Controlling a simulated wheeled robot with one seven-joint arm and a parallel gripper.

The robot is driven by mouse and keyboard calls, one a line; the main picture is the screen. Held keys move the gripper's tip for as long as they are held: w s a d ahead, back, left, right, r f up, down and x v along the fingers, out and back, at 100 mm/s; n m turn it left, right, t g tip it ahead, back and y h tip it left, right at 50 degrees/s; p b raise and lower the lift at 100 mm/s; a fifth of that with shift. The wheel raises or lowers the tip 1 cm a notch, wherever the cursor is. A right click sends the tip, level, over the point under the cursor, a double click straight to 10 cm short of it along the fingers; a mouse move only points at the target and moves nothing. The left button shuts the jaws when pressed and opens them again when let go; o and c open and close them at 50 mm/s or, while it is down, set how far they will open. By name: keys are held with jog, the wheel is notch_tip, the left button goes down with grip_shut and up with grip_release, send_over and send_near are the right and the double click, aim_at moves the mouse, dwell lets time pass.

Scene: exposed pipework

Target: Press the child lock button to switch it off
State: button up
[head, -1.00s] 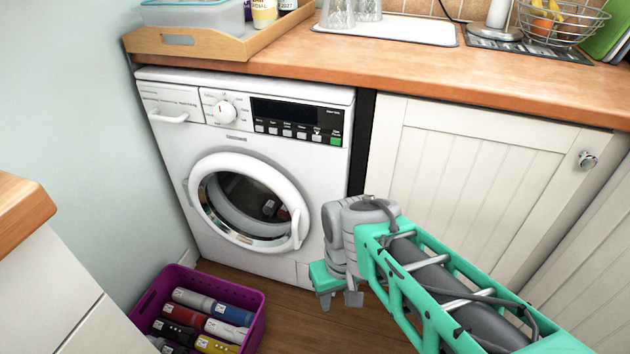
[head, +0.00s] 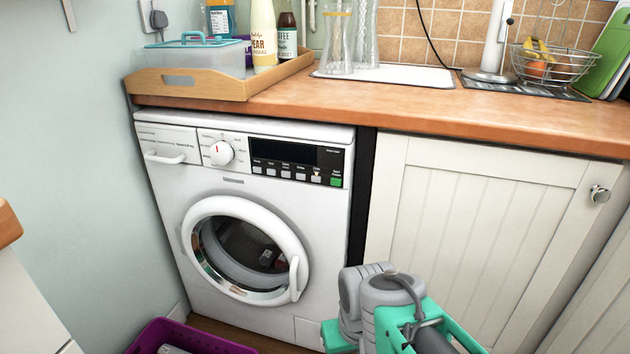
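The white washing machine (head: 165,215) stands under the worktop with its round door (head: 297,275) closed. Its control panel (head: 285,152) has a dark display, a row of small pale buttons and a green button (head: 336,182) at the right end. The rightmost pale button (head: 316,179) has a small orange mark above it. The labels are too small to read, so I cannot tell for sure which is the child lock button. My gripper (head: 338,338) is at the bottom edge, low and right of the door, apart from the panel. Its fingers are cut off by the frame.
The wooden worktop (head: 420,118) overhangs the machine, with a wooden tray (head: 190,86) and bottles on it. A white cupboard (head: 470,225) stands on the right. A purple crate (head: 190,338) is on the floor at lower left. The space before the panel is clear.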

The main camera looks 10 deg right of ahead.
jog(key=shift+c, duration=0.3)
grip_shut()
dwell(1.5)
